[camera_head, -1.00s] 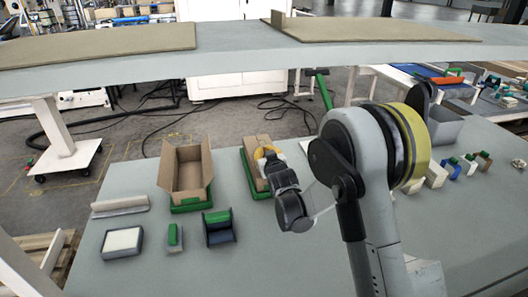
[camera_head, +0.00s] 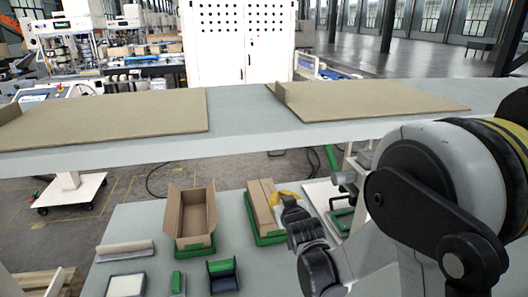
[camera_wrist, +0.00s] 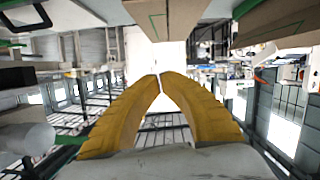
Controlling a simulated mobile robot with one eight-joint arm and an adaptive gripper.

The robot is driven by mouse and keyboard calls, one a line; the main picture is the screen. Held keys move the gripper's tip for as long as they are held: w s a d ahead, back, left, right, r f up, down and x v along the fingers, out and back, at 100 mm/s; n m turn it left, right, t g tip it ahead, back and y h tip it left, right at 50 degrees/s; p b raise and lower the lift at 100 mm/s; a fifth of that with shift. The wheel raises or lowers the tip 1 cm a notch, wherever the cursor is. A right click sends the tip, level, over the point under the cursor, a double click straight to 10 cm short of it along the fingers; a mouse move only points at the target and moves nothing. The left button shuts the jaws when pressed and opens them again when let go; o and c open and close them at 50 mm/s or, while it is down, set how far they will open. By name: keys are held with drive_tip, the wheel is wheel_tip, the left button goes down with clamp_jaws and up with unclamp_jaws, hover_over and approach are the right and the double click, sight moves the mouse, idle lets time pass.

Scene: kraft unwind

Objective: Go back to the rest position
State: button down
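My gripper (camera_head: 282,194) has yellow fingers and is beside the right edge of a closed brown carton (camera_head: 258,203) in a green tray, in the head view. I cannot tell whether it touches the carton. In the wrist view the two ribbed yellow fingers (camera_wrist: 160,77) meet at their tips with nothing visible between them. My grey arm fills the lower right of the head view and hides part of the table.
An open carton (camera_head: 196,218) stands on a green base to the left. A roll (camera_head: 124,249), a white-topped block (camera_head: 126,285) and a dark green-topped holder (camera_head: 223,275) lie nearby. A raised shelf with brown sheets (camera_head: 110,117) crosses behind.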

drive_tip(key=s+d+r+m+g+h, duration=0.1)
drive_tip(key=s+d+r+g, duration=0.15)
drive_tip(key=s, duration=0.55)
drive_tip(key=s+d+r+m+g, duration=0.1)
drive_tip(key=s+d+r, duration=0.1)
drive_tip(key=s+d, duration=0.35)
drive_tip(key=s+d+r+g+h, duration=0.1)
drive_tip(key=s+d+r+g, duration=0.1)
drive_tip(key=s, duration=0.8)
drive_tip(key=s+d+f+m+g, duration=0.1)
drive_tip(key=s+d+f, duration=0.1)
drive_tip(key=s, duration=0.8)
drive_tip(key=shift+s+g, duration=0.35)
